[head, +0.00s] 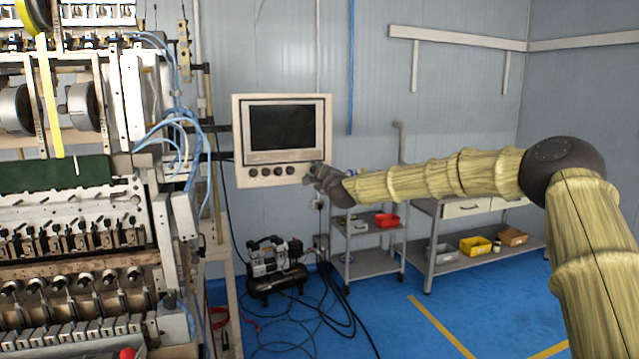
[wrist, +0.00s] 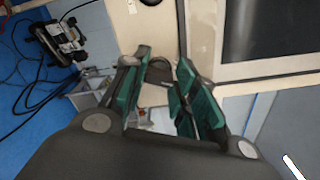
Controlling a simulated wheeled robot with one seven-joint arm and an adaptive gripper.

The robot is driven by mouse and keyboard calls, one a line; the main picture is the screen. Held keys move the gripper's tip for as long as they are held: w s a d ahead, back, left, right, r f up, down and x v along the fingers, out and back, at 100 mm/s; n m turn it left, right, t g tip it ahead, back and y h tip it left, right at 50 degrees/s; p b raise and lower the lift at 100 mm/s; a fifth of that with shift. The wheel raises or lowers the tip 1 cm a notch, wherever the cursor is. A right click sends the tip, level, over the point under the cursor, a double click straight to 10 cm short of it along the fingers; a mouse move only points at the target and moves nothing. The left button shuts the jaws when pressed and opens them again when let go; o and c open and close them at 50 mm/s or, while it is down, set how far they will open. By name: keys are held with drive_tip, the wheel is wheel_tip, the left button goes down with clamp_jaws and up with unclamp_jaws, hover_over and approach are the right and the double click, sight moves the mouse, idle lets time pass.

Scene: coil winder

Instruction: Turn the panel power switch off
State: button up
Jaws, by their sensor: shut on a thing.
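The cream control panel (head: 238,130) with a dark screen (head: 283,127) hangs at the middle left in the head view. Several dark round knobs (head: 278,171) line its lower edge. My gripper (head: 313,172) is at the panel's lower right corner, and covers the right end of that row. In the wrist view the panel face (wrist: 205,35) is at the top, and my gripper's green-padded fingers (wrist: 165,72) reach to its edge. They are closed on a dark rounded knob, taken as the power switch, mostly hidden between the fingertips. Its on or off position cannot be seen.
The coil winder (head: 90,200) with blue hoses stands left of the panel. A compressor (head: 275,265) and loose cables lie on the floor below. A grey cart (head: 365,265) and a shelf bench (head: 470,262) with bins stand to the right. Blue floor is open in front.

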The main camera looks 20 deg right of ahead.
drive_tip(key=n+b, duration=0.2)
drive_tip(key=n, duration=0.3)
drive_tip(key=shift+f+b, duration=0.1)
drive_tip(key=shift+b, duration=0.3)
idle(0.4)
drive_tip(key=o, duration=1)
drive_tip(key=shift+s, duration=0.1)
drive_tip(key=s, duration=1.1)
drive_tip(key=shift+s+d, duration=0.2)
drive_tip(key=shift+s, duration=0.2)
